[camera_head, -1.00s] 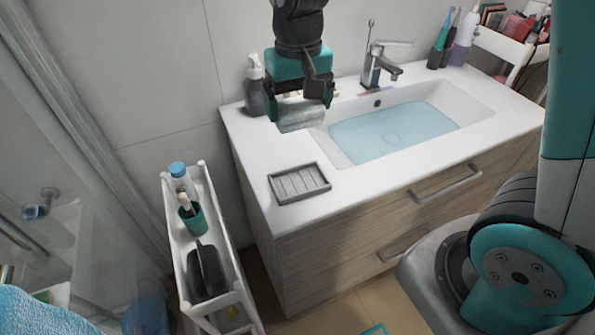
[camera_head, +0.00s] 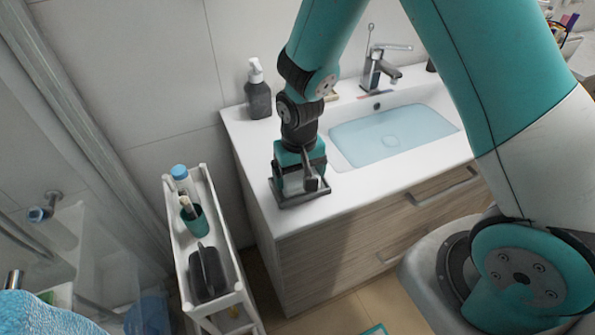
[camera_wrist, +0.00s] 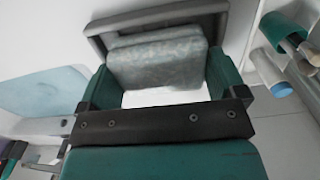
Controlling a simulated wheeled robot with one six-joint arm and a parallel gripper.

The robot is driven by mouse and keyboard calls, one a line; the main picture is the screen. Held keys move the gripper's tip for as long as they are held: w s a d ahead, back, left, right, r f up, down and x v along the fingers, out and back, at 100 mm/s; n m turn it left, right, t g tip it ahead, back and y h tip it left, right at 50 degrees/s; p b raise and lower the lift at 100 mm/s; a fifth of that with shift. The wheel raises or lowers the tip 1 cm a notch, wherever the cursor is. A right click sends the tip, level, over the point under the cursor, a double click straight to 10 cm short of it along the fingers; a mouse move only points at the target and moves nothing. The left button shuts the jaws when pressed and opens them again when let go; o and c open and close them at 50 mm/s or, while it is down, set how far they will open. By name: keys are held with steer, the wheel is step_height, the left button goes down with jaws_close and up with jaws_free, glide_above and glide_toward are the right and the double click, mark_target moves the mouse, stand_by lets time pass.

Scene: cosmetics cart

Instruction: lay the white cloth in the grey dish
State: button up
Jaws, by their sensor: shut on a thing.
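The grey dish (camera_head: 288,205) sits on the white counter at the left of the basin, mostly hidden by my gripper (camera_head: 299,188), which points down over it. In the wrist view the dish's grey rim (camera_wrist: 150,21) runs along the far side and past the fingers. The white cloth (camera_wrist: 157,58), a pale, folded-looking pad, is between the two green fingers of my gripper (camera_wrist: 162,72), which is shut on it. The cloth appears inside the dish's outline. I cannot tell whether it touches the dish's floor.
A dark soap bottle (camera_head: 258,95) stands on the counter behind my gripper. The basin (camera_head: 395,135) and tap (camera_head: 378,70) are to the right. A narrow white cart (camera_head: 225,235) with a teal cup (camera_head: 193,219) and a dark item stands left of the counter.

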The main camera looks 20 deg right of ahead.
mark_target(299, 175)
steer(key=shift+f, duration=0.15)
steer(key=o, duration=0.8)
steer(key=shift+c, duration=0.2)
step_height(299, 175, up, 12)
steer(key=b, duration=0.2)
steer(key=s+a+r+n+y, duration=0.2)
steer(key=s+r+n, duration=0.2)
steer(key=s, duration=0.5)
steer(key=s+a+r+n+y, duration=0.2)
steer(key=s+r, duration=0.4)
steer(key=s, duration=0.3)
steer(key=shift+s+a+r+n, duration=0.35)
steer(key=shift+a+r+n, duration=0.1)
steer(key=shift+n, duration=0.45)
